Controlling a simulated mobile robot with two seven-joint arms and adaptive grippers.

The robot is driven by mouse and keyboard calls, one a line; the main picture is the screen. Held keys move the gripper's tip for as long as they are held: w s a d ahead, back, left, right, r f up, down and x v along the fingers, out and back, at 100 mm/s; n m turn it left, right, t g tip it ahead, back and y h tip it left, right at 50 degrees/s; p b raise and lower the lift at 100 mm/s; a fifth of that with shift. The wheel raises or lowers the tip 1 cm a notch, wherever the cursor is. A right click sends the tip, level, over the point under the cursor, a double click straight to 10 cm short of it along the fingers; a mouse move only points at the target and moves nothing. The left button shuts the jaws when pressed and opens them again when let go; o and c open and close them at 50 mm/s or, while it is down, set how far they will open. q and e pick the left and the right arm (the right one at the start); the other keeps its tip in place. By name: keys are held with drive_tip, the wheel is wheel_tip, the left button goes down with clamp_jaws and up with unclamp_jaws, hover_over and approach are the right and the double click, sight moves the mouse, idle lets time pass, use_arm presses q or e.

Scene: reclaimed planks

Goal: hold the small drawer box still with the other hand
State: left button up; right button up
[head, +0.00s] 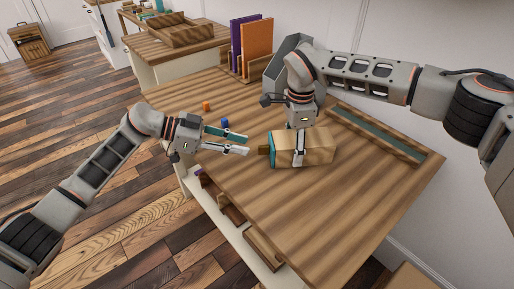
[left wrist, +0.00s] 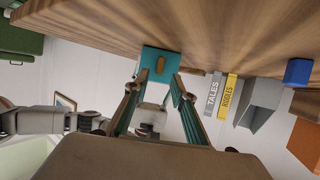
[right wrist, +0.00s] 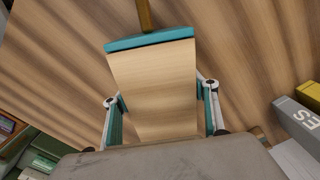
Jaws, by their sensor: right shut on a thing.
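The small drawer box (head: 318,150) is pale wood with a teal front and a brown handle (head: 263,150); it lies on the plank table. My right gripper (head: 300,156) comes from above with its fingers on both sides of the box. The right wrist view shows the box (right wrist: 152,90) between these fingers. My left gripper (head: 248,145) is open and empty, just left of the handle, with a small gap. In the left wrist view the teal front (left wrist: 152,56) faces me beyond the spread fingertips.
A blue cube (head: 225,122) and an orange cube (head: 206,105) sit behind my left gripper. Purple and orange books (head: 257,45) and a grey bin (head: 284,66) stand at the back. A long green-lined tray (head: 375,133) lies behind the box. The front right tabletop is clear.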

use_arm(q)
drive_tip(key=x, duration=0.6)
drive_tip(key=shift+a+f, duration=0.1)
clamp_jaws()
